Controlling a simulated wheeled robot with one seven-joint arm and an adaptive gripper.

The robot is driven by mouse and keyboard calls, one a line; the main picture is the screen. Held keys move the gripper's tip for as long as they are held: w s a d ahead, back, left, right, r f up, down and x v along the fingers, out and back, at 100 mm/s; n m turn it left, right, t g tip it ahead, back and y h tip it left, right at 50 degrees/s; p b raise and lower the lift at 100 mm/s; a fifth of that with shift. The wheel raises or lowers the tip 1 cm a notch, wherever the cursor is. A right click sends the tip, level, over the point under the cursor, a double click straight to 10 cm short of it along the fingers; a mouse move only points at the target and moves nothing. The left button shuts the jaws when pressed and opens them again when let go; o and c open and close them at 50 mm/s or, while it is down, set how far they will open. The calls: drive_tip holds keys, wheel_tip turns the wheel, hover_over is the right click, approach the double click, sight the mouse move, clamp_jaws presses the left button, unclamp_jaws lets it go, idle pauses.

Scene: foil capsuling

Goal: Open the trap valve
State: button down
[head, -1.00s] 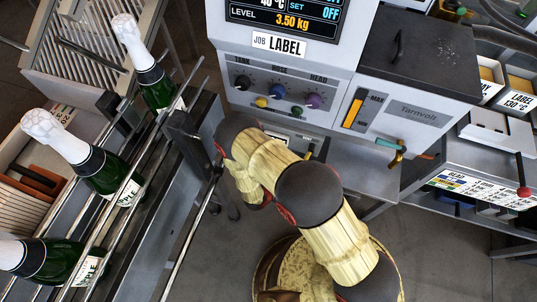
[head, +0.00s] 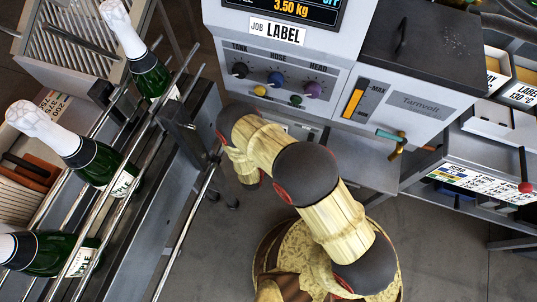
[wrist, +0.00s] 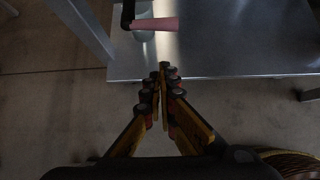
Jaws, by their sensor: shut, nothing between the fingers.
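My gripper (wrist: 163,72) is shut and empty in the wrist view, its fingertips together. Ahead of it, a pinkish lever handle (wrist: 155,24) sticks out to the right from a dark fitting, over a grey metal shelf. It lies roughly level, apart from the fingertips. I cannot tell for sure that it is the trap valve. In the head view, a brass valve with a teal handle (head: 391,135) is on the machine's front under the Tarnvolt panel. A red-knobbed lever (head: 525,186) stands at the far right. My fingers are hidden in the head view.
The grey machine (head: 290,60) with knobs and a display stands behind my arm. Foil-topped bottles (head: 95,160) lie along a railed rack (head: 150,190) on the left. A label bench (head: 470,180) is at the right. The floor (head: 440,260) at lower right is clear.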

drive_tip(key=b+x, duration=0.4)
drive_tip(key=x, duration=0.5)
drive_tip(key=shift+w+d+r, duration=0.1)
drive_tip(key=shift+r, duration=0.9)
drive_tip(key=shift+w+d+r, duration=0.1)
drive_tip(key=shift+r, duration=0.85)
drive_tip(key=shift+s+r, duration=0.1)
drive_tip(key=shift+r, duration=0.05)
